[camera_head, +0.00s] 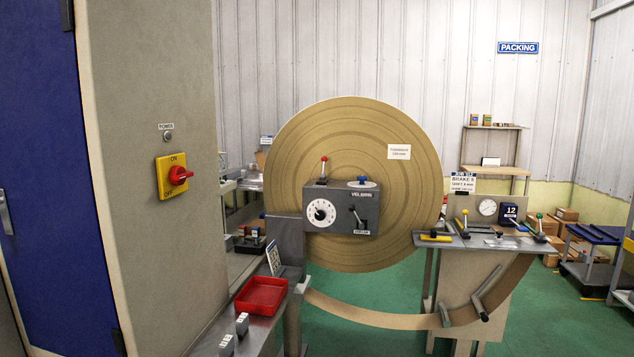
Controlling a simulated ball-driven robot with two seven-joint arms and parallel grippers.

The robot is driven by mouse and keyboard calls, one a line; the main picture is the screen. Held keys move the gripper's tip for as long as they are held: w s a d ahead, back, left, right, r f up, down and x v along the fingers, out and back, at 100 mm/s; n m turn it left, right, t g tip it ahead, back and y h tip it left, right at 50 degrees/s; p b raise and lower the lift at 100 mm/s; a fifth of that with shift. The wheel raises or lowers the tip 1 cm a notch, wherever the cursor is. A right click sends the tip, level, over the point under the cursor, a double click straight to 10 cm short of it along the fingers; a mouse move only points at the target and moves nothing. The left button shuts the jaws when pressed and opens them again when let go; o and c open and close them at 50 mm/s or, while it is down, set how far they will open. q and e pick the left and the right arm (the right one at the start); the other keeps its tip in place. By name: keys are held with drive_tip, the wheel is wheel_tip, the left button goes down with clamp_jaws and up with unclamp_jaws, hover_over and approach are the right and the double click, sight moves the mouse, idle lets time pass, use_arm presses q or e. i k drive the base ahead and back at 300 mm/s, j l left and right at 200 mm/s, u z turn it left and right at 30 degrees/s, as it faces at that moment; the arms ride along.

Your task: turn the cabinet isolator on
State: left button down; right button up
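The cabinet isolator (172,175) is a red rotary handle on a yellow plate, on the grey side of the tall cabinet (150,60) at the left. "ON" is printed at the top of the plate and lettering that looks like "OFF" is at the lower part. The red handle (182,174) sticks out toward the right; its exact turned position is hard to tell. A small grey lamp (168,136) under a "POWER" label sits above the plate and looks unlit. Neither of my grippers is in view.
A bench with a red tray (261,295) and two small grey blocks (242,324) stands right of the cabinet. Behind it is a large brown disc (400,200) with a grey control box (340,208). A second bench (480,240) is at the right. Space directly before the isolator looks clear.

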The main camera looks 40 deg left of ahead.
sight(178, 174)
drive_tip(key=i+l+u, duration=0.1)
drive_tip(key=i+u, duration=0.15)
drive_tip(key=i, duration=0.25)
drive_tip(key=i+l+u, duration=0.3)
drive_tip(key=i, duration=0.25)
drive_tip(key=i+u, duration=0.2)
drive_tip(key=u, duration=0.3)
drive_tip(key=i+u, duration=0.25)
drive_tip(key=u, duration=0.25)
drive_tip(key=i+l+u, duration=0.2)
drive_tip(key=u, duration=0.3)
drive_tip(key=i+l+u, duration=0.15)
drive_tip(key=u, duration=0.35)
